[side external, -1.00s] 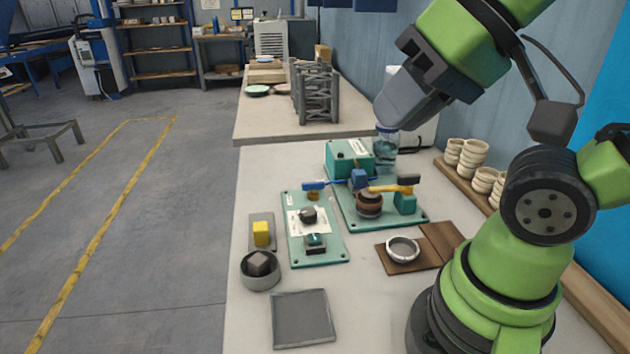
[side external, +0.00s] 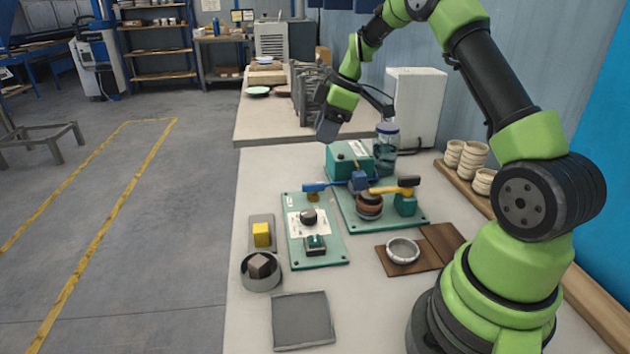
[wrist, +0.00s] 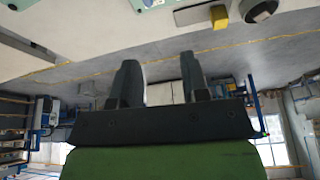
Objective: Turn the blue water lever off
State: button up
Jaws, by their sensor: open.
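The lever is not visible in the wrist view.
A teal box (side external: 345,160) and a water jar (side external: 386,140) stand behind. A yellow block (side external: 262,234) and grey bowl (side external: 261,282) are at left.

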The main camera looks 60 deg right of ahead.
jog(key=n, duration=0.1)
send_near(314, 183)
jog(key=x, duration=0.9)
jog(key=shift+f, duration=0.1)
grip_shut()
